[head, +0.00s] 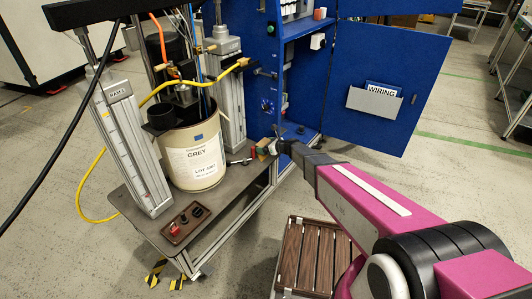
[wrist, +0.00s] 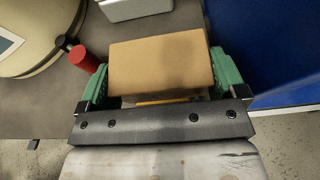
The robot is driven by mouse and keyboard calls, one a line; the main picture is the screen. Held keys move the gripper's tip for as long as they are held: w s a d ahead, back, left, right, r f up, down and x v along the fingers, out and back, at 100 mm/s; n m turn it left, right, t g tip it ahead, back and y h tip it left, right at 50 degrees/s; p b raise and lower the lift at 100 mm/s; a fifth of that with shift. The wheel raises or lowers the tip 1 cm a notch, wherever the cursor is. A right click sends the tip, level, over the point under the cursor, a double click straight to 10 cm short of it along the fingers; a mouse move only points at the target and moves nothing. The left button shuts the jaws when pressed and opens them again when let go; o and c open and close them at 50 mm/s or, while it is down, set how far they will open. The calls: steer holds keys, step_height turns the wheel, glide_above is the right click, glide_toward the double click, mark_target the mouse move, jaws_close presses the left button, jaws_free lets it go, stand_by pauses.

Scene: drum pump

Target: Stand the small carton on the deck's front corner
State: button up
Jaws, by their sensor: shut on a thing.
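The small carton (wrist: 160,62) is a plain tan box. In the wrist view it sits between the two green fingers of my gripper (wrist: 162,82), which touch its sides, so my gripper is shut on it. In the head view my gripper (head: 274,149) is at the right rear part of the grey deck (head: 222,204), by the blue cabinet, and a small tan patch of the carton (head: 262,147) shows beside it. I cannot tell whether the carton touches the deck. The deck's near corner holds a brown tray (head: 186,223) with small parts.
A slatted wooden platform (head: 312,255) lies on the floor. Bare deck shows between drum and right edge.

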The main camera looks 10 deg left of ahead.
step_height(320, 180, down, 4)
steer(key=shift+w, duration=0.1)
steer(key=shift+w+d+f, duration=0.1)
steer(key=shift+f, duration=0.05)
steer(key=shift+f, duration=0.15)
steer(key=o, duration=0.7)
steer(key=shift+d+r, duration=0.1)
steer(key=shift+r, duration=0.15)
steer(key=v, duration=1.1)
steer(key=shift+s+d+r, duration=0.1)
steer(key=shift+s+d, duration=0.15)
